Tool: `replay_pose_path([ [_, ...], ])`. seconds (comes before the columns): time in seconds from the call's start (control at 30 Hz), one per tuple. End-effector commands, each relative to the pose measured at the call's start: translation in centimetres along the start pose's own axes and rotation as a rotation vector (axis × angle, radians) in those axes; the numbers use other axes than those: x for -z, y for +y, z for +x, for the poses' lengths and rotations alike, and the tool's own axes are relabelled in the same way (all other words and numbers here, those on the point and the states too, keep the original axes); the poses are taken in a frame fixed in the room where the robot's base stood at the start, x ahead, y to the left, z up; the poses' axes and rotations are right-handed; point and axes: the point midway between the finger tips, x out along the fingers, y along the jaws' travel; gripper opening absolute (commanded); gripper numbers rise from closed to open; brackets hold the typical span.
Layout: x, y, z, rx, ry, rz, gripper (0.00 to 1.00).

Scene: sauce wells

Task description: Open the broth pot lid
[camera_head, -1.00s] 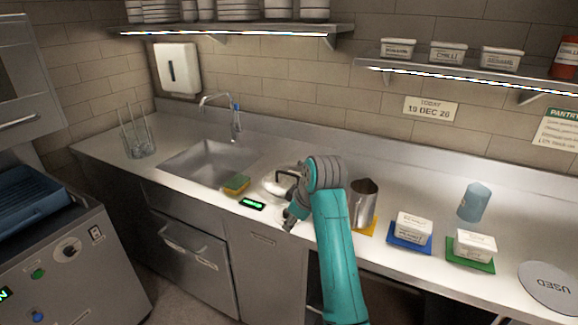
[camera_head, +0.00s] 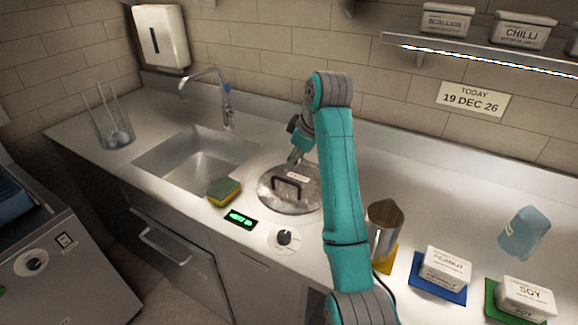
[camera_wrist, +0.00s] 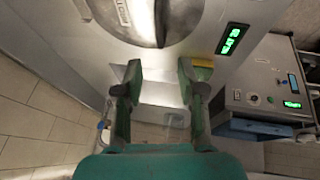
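The broth pot lid (camera_head: 310,197) is a round metal disc with a dark arched handle (camera_head: 287,187) and a small white label, set into the counter and looking closed. In the wrist view, part of the lid (camera_wrist: 160,12) shows at the top edge, beyond the fingertips. My gripper (camera_head: 294,157) is above the far side of the lid in the head view, small and partly hidden by my arm. In the wrist view, my gripper (camera_wrist: 158,68) has its two fingers well apart with nothing between them. It looks apart from the handle.
A sponge (camera_head: 223,190), a green display (camera_head: 240,219) and a knob (camera_head: 285,238) are near the lid. The sink (camera_head: 185,158) is to the left. A metal jug (camera_head: 384,228) and labelled tubs (camera_head: 445,266) stand to the right. The wall is behind.

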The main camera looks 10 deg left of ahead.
Motion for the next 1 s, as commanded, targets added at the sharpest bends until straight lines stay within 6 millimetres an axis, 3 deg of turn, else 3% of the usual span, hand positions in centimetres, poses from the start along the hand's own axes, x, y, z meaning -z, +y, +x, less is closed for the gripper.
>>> replay_pose_path([
  [0.17,0.0,-0.1,1.5,0.003,-0.001,0.0,0.39],
  [0.6,0.0,-0.1,8.8,0.002,-0.001,-0.001,0.39],
  [0.8,0.0,-0.1,10.4,0.001,-0.001,-0.001,0.39],
  [1.0,0.0,0.0,10.7,0.001,-0.001,-0.001,0.39],
])
